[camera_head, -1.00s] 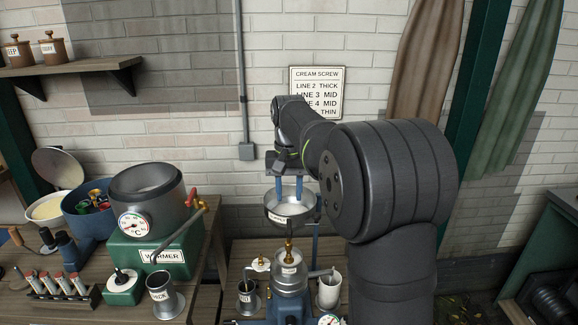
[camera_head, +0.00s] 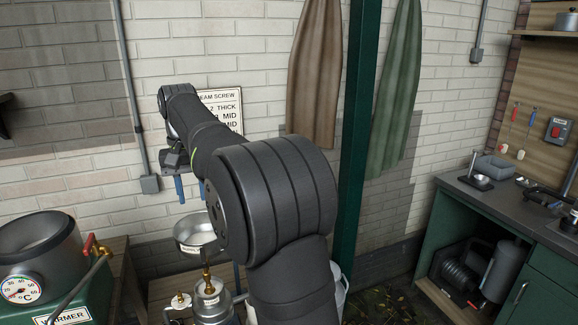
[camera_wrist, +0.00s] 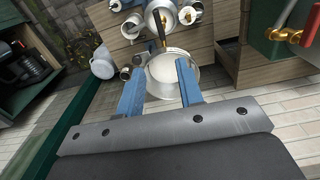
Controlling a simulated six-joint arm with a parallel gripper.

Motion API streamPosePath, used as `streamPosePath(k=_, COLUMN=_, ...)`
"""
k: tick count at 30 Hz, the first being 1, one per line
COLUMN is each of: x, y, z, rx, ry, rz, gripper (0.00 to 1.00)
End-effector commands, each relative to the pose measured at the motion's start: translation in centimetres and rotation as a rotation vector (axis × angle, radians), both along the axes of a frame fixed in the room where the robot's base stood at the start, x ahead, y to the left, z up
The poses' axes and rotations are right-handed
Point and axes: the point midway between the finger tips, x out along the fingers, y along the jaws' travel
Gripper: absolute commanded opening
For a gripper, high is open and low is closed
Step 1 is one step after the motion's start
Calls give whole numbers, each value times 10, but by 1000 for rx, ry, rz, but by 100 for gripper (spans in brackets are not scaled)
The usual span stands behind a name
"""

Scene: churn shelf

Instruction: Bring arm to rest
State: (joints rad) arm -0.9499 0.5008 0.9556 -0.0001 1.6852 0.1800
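My gripper (camera_head: 191,188) is raised in front of the white brick wall, above the metal bowl (camera_head: 190,240) of the separator. Its blue fingers are spread with nothing between them, and the farther finger is partly hidden by my arm in the head view. In the wrist view my gripper (camera_wrist: 158,73) points toward the separator, with the two fingers apart and the whitish inside of the bowl (camera_wrist: 178,72) beyond them. The fingers look clear of the bowl.
A warmer with a dial (camera_head: 22,290) stands at the lower left. A wall sign (camera_head: 226,108) is partly behind my arm. A green post (camera_head: 358,140) and hanging cloths (camera_head: 397,100) are right of the arm. A green counter (camera_head: 490,210) with a sink stands at the far right.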

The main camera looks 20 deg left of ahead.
Motion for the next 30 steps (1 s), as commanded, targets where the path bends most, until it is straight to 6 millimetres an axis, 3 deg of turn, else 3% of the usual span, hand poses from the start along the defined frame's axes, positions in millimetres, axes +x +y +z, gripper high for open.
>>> streamPosePath(k=5, x=0, y=0, z=-2, rx=-1, ry=1, rz=0, gripper=34)
streamPosePath(k=11, x=0, y=0, z=-24, rx=-3, ry=1, rz=0, gripper=34)
streamPosePath(k=30, x=0, y=0, z=-147, rx=-1, ry=1, rz=1, gripper=34)
